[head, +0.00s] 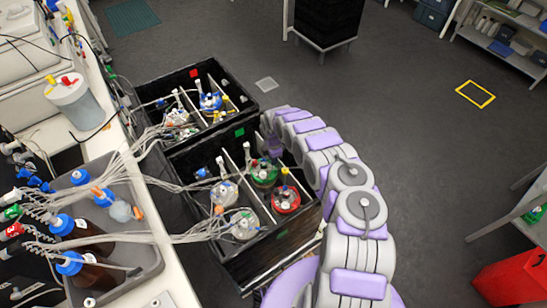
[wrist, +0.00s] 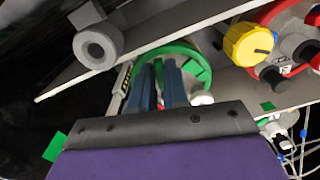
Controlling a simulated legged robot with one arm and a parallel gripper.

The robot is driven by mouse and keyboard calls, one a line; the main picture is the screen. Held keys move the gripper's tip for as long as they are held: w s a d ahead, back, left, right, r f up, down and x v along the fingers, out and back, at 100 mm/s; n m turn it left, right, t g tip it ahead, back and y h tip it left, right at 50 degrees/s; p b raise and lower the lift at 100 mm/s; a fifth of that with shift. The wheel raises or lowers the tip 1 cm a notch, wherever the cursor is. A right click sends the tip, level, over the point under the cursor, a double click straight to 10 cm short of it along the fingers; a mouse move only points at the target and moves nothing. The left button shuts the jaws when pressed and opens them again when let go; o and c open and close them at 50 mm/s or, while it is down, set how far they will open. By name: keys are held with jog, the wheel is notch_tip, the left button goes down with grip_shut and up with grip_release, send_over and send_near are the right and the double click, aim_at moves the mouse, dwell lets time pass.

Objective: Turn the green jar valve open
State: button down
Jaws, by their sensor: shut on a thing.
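The green-lidded jar (head: 264,174) stands in a compartment of the near black crate. In the wrist view, its green ring (wrist: 196,58) curves behind the fingertips. My gripper (wrist: 158,68) has two blue fingers close together over the green lid, shut on the green jar valve. The valve itself is mostly hidden between and behind the fingers, so its angle cannot be made out. In the head view, my gripper (head: 275,150) reaches down beside the green jar at the crate's far right side.
The red-lidded jar (head: 286,199) stands close by, with a yellow cap (wrist: 249,44) in the wrist view. Pale dividers (head: 248,158) separate the compartments. Tubes (head: 190,187) run left to the bench.

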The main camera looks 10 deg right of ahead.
jog(key=shift+d+n, duration=0.15)
jog(key=shift+n, duration=0.95)
jog(key=c, duration=1.4)
grip_release()
jog(key=shift+w+f, duration=0.1)
